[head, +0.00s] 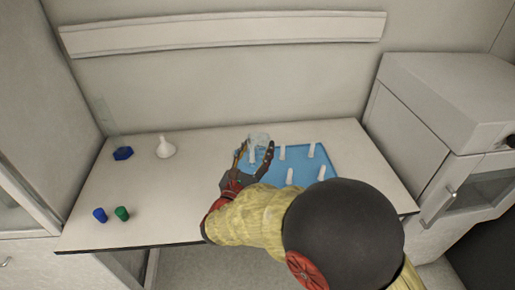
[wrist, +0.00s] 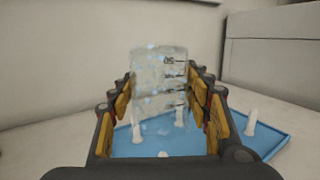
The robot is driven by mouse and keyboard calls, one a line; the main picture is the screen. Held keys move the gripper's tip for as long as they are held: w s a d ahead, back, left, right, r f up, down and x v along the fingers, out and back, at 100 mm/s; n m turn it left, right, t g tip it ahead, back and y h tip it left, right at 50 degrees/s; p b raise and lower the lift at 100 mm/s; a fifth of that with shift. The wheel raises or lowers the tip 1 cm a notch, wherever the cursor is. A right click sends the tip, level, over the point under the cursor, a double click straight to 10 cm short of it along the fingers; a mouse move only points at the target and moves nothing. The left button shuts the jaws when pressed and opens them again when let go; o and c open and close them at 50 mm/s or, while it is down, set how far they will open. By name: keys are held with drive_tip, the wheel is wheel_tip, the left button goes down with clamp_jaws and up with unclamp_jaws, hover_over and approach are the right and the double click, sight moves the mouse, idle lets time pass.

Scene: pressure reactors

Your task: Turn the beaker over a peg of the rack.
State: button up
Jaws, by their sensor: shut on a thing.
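The clear glass beaker (head: 260,138) is between the fingers of my gripper (head: 255,152) at the rack's back-left corner. In the wrist view the beaker (wrist: 158,75) is upright in line, and its printed marks look upside down. My gripper (wrist: 162,90) is shut on its sides. The blue rack (head: 300,160) lies on the table with several white pegs. A back-left peg (head: 252,156) shows at the beaker in the head view. In the wrist view, pegs (wrist: 180,116) show below and through the glass. I cannot tell whether a peg is inside the beaker.
A white funnel (head: 165,148) and a clear cylinder on a blue base (head: 123,153) stand at the table's back left. A blue cap (head: 100,215) and a green cap (head: 122,213) are at the front left. A grey machine (head: 450,110) stands right. The table's middle left is clear.

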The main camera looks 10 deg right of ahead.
drive_tip(key=shift+f+b, duration=0.45)
drive_tip(key=shift+f, duration=4.3)
drive_tip(key=o, duration=1.4)
